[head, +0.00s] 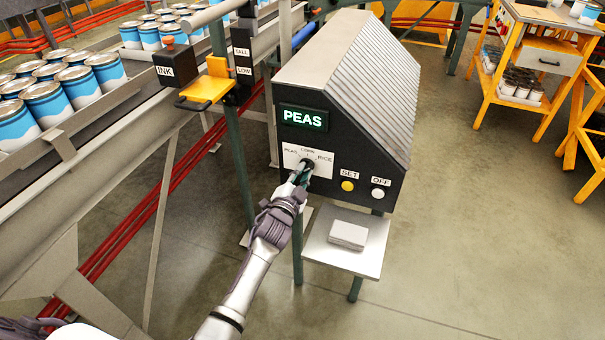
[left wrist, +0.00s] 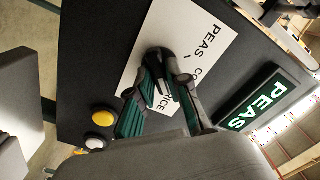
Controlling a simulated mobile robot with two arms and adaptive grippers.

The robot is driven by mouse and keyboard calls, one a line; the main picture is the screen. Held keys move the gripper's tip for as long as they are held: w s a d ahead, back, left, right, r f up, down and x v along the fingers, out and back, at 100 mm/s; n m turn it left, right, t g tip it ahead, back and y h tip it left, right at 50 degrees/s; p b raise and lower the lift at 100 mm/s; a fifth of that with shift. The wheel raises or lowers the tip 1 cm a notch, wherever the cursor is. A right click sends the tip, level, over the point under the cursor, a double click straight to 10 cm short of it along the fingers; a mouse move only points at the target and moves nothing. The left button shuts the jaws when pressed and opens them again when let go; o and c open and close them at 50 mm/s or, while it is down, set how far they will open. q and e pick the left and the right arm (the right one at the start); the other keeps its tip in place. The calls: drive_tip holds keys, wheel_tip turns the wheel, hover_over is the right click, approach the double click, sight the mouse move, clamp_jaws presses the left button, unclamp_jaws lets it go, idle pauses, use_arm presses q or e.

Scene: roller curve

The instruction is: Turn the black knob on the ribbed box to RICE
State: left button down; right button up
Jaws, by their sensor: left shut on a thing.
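The ribbed box (head: 372,85) stands in the middle of the head view, with a black front panel. Its lit display (head: 303,118) reads PEAS. Below it is a white label plate (head: 322,171) with PEAS, CORN and RICE around the black knob (head: 307,165). The knob also shows in the left wrist view (left wrist: 160,60), between my fingers. My left gripper (head: 302,176) is shut on the knob. My right gripper is not in view.
A yellow SET button (head: 347,186) and a white OFF button (head: 378,193) sit right of the knob. A small shelf (head: 318,253) below holds a pale block (head: 348,235). A conveyor with blue-and-white cans (head: 46,103) runs at left. A yellow cart (head: 520,70) stands back right.

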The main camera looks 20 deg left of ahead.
use_arm(q)
drive_tip(key=c, duration=1.1)
unclamp_jaws()
drive_tip(key=shift+s, duration=0.1)
drive_tip(key=s, duration=1.2)
drive_tip(key=shift+a, duration=0.2)
drive_tip(key=shift+f, duration=0.1)
